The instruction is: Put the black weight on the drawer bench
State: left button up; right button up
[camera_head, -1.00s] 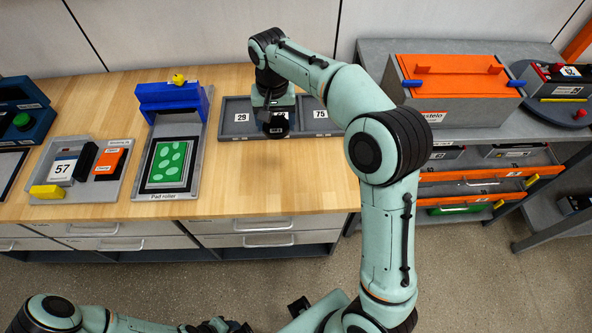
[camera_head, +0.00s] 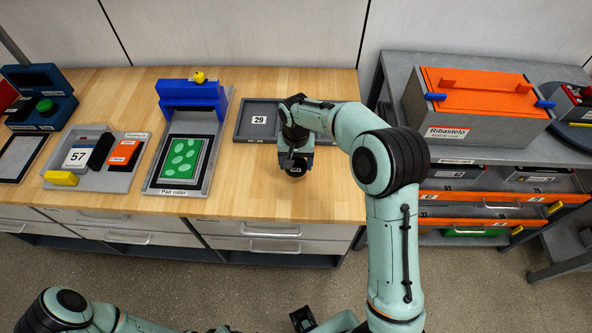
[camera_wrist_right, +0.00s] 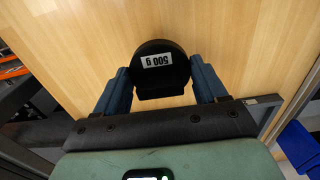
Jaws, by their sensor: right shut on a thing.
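The black weight (camera_head: 295,172), a round dark piece, is held in my right gripper (camera_head: 296,162) over the wooden top of the drawer bench (camera_head: 325,200), in front of the grey tray. In the right wrist view the weight (camera_wrist_right: 160,50) carries a white "500 g" label, and the blue fingers of my right gripper (camera_wrist_right: 162,82) are shut on its two sides. I cannot tell whether the weight's underside touches the wood. My left arm shows at the lower left, and its gripper is not clear enough to read.
A grey tray (camera_head: 243,133) with a "29" label lies behind the weight, partly hidden by my arm. A pad roller station (camera_head: 151,190) with a blue block stands to the left. Bare wood surrounds the weight. A grey shelf (camera_head: 392,88) with an orange-lidded box (camera_head: 465,130) is to the right.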

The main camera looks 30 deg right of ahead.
aim_at(296, 165)
jog(key=shift+f, duration=2.15)
jog(key=shift+f, duration=0.2)
jog(key=o, duration=1.5)
jog(key=shift+c, duration=0.2)
notch_tip(296, 165, up, 12)
jog(key=shift+r+p, duration=0.2)
jog(key=shift+p, duration=0.2)
